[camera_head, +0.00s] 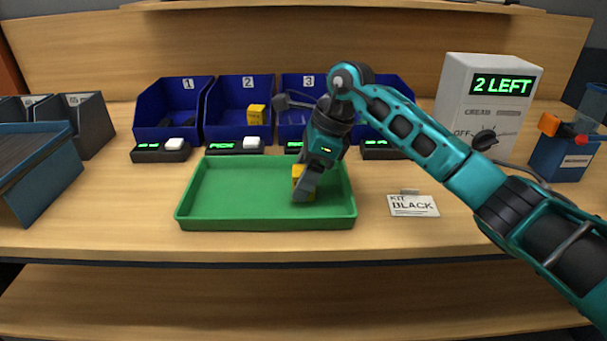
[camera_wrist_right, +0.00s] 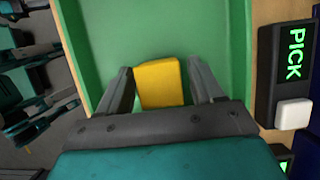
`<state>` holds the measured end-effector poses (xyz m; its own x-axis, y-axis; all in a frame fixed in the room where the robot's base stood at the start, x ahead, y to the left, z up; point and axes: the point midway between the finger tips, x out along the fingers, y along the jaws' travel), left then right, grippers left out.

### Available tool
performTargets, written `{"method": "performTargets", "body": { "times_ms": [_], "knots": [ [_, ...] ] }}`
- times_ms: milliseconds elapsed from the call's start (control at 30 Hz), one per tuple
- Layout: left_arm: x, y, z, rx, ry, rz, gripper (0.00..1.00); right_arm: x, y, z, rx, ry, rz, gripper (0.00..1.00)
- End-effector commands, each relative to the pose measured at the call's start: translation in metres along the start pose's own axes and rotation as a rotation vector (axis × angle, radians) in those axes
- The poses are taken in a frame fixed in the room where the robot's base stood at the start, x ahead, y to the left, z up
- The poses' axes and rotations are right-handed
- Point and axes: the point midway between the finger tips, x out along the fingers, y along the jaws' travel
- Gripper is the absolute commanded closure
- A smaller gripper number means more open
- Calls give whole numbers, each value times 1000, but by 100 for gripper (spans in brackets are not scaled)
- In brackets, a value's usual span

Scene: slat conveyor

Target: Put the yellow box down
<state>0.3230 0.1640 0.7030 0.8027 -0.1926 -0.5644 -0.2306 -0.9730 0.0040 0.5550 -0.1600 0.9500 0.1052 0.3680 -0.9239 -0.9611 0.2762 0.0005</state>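A yellow box (camera_head: 297,172) is at the right part of the green tray (camera_head: 235,222), partly hidden behind my right gripper (camera_head: 304,188). In the right wrist view the yellow box (camera_wrist_right: 159,83) lies between the two fingers of my right gripper (camera_wrist_right: 162,82), over the green tray floor (camera_wrist_right: 150,30). The fingers stand apart, with a strip of green showing between the box and the right finger. The box seems to rest on the tray floor. My left gripper is not in view.
Blue bins stand behind the tray; bin 2 (camera_head: 225,112) holds another yellow block (camera_head: 256,114). Button modules (camera_head: 160,151) line the bins' front. A white box reading "2 LEFT" (camera_head: 485,105) and a "KIT BLACK" card (camera_head: 413,206) are at right. The tray's left half is empty.

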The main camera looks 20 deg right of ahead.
Motion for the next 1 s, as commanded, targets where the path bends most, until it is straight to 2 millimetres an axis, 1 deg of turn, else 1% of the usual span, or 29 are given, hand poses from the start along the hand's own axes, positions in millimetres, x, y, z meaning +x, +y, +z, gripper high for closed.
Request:
{"method": "performTargets", "body": {
  "times_ms": [33, 67, 267, 367, 433, 567, 700, 800, 900, 1000],
  "knots": [
    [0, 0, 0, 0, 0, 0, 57, 0, 0, 0, 0, 0, 0, 29],
    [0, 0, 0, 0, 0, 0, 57, 0, 0, 0, 0, 0, 0, 26],
    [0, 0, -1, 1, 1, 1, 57, 0, 0, 0, 0, 0, 0, 26],
    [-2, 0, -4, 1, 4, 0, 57, -4, 0, 2, 0, 0, 0, 26],
    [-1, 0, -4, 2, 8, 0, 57, -11, -1, 1, 0, -1, -2, 26],
    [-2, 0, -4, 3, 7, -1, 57, -35, -1, 1, 0, 0, -5, 26],
    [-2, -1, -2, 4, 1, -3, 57, -67, -1, 1, 0, 0, -6, 26],
    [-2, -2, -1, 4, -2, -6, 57, -87, -1, 2, 0, 0, -5, 26],
    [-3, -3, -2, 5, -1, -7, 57, -104, -1, 1, 1, 0, -3, 26],
    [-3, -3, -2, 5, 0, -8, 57, -115, 0, 2, 0, -1, -2, 26]
  ]
}}
